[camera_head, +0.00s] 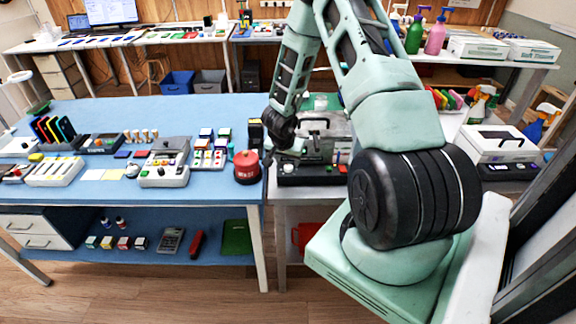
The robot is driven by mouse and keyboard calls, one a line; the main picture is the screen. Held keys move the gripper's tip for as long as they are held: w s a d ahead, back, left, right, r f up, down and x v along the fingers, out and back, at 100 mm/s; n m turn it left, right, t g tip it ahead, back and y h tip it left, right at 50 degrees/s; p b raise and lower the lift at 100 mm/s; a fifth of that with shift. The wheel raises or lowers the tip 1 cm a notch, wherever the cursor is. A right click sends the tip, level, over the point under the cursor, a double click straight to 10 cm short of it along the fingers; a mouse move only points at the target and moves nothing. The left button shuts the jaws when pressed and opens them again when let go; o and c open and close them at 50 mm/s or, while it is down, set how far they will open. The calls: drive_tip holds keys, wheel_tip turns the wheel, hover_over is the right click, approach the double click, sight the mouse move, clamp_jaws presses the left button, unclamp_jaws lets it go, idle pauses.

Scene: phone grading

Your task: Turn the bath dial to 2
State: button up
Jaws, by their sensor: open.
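My gripper (271,158) hangs dark and small at the end of my arm, above the front edge where the blue bench meets the grey one. It is open, and I see nothing between its fingers. Just right of it stands a metal box with a black handle on its lid (322,124), which looks like the bath. A dark front panel (315,175) with small light knobs and a red spot lies below it. A pale round knob (288,168) on the panel's left may be the dial. Its setting is too small to read, and my arm partly hides the box.
A grey device with knobs (165,165) and small coloured boxes (212,150) are farther left. A white case (495,143) stands at the right. The front strip of the blue bench (110,195) is clear.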

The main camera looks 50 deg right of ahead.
sight(288, 166)
drive_tip(key=shift+x, duration=2)
drive_tip(key=c, duration=1)
drive_tip(key=shift+o, duration=0.2)
drive_tip(key=shift+r+p, duration=0.1)
drive_tip(key=shift+p, duration=0.4)
drive_tip(key=shift+m+p, duration=0.3)
drive_tip(key=shift+m, duration=0.2)
drive_tip(key=shift+m+g, duration=0.3)
